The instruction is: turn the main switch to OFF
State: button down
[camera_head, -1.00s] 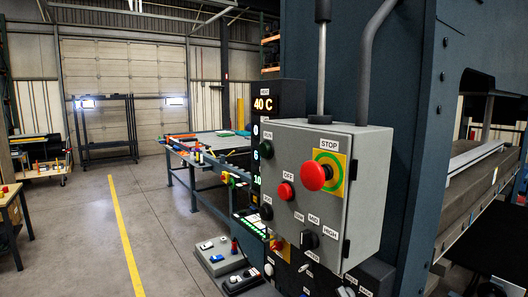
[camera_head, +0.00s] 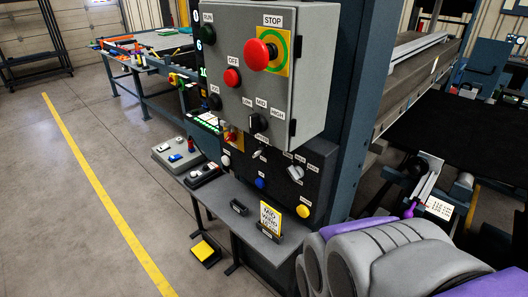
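The control box (camera_head: 230,45) stands in the middle of the view, on the press column. A small red rotary knob on a yellow plate (camera_head: 230,137), which looks like the main switch, sits just below the box's lower left edge. It is partly tucked under the box, and its position and lettering are too small to read. The box also carries a red button labelled OFF (camera_head: 232,77), a large red STOP button (camera_head: 260,54) and a black selector (camera_head: 258,123) marked LOW, MID and HIGH. My gripper is not in view.
A lower dark panel holds a grey knob (camera_head: 295,173), a blue button (camera_head: 260,183) and a yellow button (camera_head: 303,211). A narrow shelf (camera_head: 228,196) juts out below, with a yellow sign (camera_head: 271,216). Grey and purple rounded shapes fill the lower right. Floor at left is clear.

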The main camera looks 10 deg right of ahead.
aim_at(232, 137)
jog(key=i+j, duration=0.35)
jog(key=i, duration=0.15)
jog(key=i+j, duration=0.3)
jog(key=i, duration=0.2)
jog(key=z, duration=0.05)
